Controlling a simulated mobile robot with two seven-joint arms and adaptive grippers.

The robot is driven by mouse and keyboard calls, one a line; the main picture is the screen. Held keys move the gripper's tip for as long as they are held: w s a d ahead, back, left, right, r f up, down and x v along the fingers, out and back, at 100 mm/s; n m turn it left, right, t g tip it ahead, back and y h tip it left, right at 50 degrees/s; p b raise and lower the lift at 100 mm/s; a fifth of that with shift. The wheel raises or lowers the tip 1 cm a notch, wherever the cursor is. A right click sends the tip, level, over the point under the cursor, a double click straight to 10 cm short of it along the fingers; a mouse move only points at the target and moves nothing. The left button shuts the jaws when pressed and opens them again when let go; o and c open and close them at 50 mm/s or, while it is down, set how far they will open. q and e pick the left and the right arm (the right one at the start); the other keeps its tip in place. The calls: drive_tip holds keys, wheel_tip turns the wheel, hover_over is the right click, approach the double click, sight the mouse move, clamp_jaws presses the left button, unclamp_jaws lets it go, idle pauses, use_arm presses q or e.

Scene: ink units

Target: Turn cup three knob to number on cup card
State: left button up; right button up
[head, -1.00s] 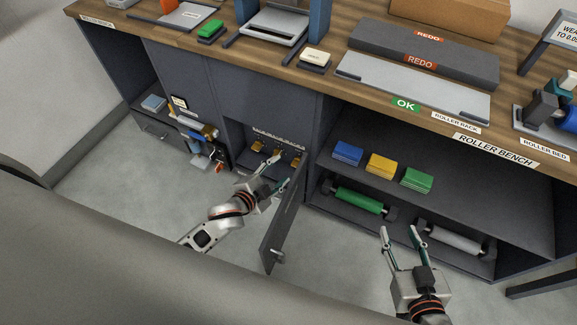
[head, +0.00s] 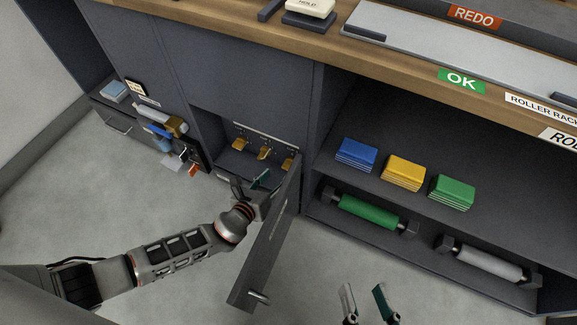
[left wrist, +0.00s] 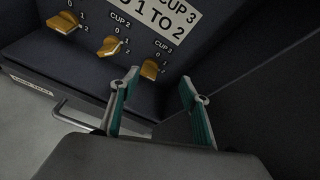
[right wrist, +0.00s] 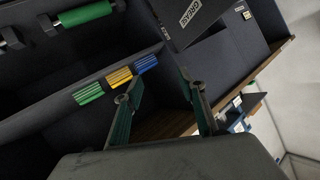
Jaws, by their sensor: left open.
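The cup three knob (left wrist: 150,69) is the rightmost of three yellow knobs in the left wrist view; 0, 1 and 2 are printed beside it. I cannot tell its exact setting. It also shows in the head view (head: 288,162). The cup two knob (left wrist: 115,46) and the leftmost knob (left wrist: 64,22) are beside it. The white card (left wrist: 150,18), partly cut off, reads "CUP 3" and "1 TO 2". My left gripper (left wrist: 158,80) is open and empty, just short of the cup three knob. My right gripper (head: 365,290) is open and empty, low in front of the bench.
An open cabinet door (head: 268,235) stands just right of my left gripper. Blue, yellow and green stacks (head: 404,172) sit on the right shelf, above a green roller (head: 368,213) and a grey roller (head: 488,262). Tools hang left of the knobs.

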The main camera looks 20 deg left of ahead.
use_arm(q)
drive_tip(key=m+b, duration=0.1)
drive_tip(key=m, duration=0.1)
approach(288, 166)
drive_tip(key=shift+m, duration=0.4)
drive_tip(key=b+x, duration=0.1)
drive_tip(key=x, duration=0.2)
drive_tip(key=b+x, duration=0.2)
drive_tip(key=x, duration=0.1)
drive_tip(key=shift+s+f, duration=0.2)
drive_tip(key=shift+f, duration=0.2)
drive_tip(key=shift+w+d+f+b, duration=0.15)
drive_tip(key=shift+w+b, duration=0.25)
drive_tip(key=shift+w, duration=0.6)
use_arm(e)
drive_tip(key=a+m, duration=0.1)
drive_tip(key=a+f+m, duration=0.1)
drive_tip(key=m, duration=0.1)
drive_tip(key=s+a+m, duration=0.1)
drive_tip(key=m, duration=0.1)
drive_tip(key=shift+s+f, duration=0.1)
drive_tip(key=shift+f, duration=0.2)
